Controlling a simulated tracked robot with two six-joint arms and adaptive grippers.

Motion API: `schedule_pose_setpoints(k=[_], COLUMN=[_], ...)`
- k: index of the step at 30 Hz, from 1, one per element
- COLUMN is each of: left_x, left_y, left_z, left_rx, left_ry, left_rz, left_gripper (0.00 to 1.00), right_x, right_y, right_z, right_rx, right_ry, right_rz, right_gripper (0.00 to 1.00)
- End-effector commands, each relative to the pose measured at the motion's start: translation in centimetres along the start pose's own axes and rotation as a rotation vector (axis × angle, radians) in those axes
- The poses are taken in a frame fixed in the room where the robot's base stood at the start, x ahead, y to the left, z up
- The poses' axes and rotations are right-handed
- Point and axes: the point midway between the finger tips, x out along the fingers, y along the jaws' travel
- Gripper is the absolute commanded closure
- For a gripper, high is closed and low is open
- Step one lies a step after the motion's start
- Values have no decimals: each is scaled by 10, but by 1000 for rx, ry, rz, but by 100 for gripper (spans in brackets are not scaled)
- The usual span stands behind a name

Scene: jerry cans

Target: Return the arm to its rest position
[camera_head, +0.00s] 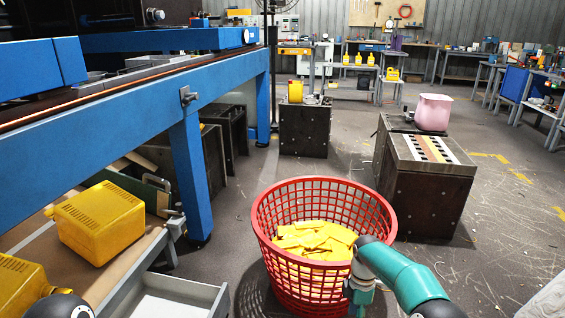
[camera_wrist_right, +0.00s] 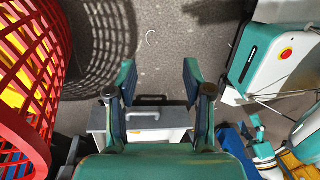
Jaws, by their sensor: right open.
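My right arm comes in from the lower right of the head view, and its gripper (camera_head: 360,290) points down at the right side of the red basket (camera_head: 322,196). In the right wrist view the gripper (camera_wrist_right: 158,82) has its two teal fingers spread wide apart, with only grey floor and a grey box with a handle (camera_wrist_right: 142,117) seen between them. It holds nothing. The red basket wall (camera_wrist_right: 28,80) stands to the left of the fingers, apart from them. My left gripper is not in view; only a dark joint shows at the lower left of the head view.
Yellow flat pieces (camera_head: 315,238) lie in the basket. A blue bench (camera_head: 110,120) runs along the left, with a yellow box (camera_head: 100,222) below it. An open grey drawer (camera_head: 180,298) is left of the basket. A pink can (camera_head: 433,112) stands on dark crates (camera_head: 428,195).

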Motion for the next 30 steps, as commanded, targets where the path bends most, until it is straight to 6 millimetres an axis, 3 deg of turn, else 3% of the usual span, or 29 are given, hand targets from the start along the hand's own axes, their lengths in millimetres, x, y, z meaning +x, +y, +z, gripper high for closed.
schedule_pose_setpoints(k=[8, 12, 18, 24, 30], left_x=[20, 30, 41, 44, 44], left_y=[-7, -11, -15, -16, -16], left_z=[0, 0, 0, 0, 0], left_rx=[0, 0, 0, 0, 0], left_ry=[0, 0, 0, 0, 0], left_rz=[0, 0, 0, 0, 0], left_gripper=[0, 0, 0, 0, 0], right_x=[83, 134, 185, 204, 205], right_y=[-57, -108, -193, -268, -314], right_z=[-3, -17, -44, -66, -78], right_rx=[111, 276, 609, 976, 1320], right_ry=[81, 147, 225, 268, 293], right_rz=[-102, -151, -210, -242, -232], right_gripper=[49, 49, 49, 49, 49])
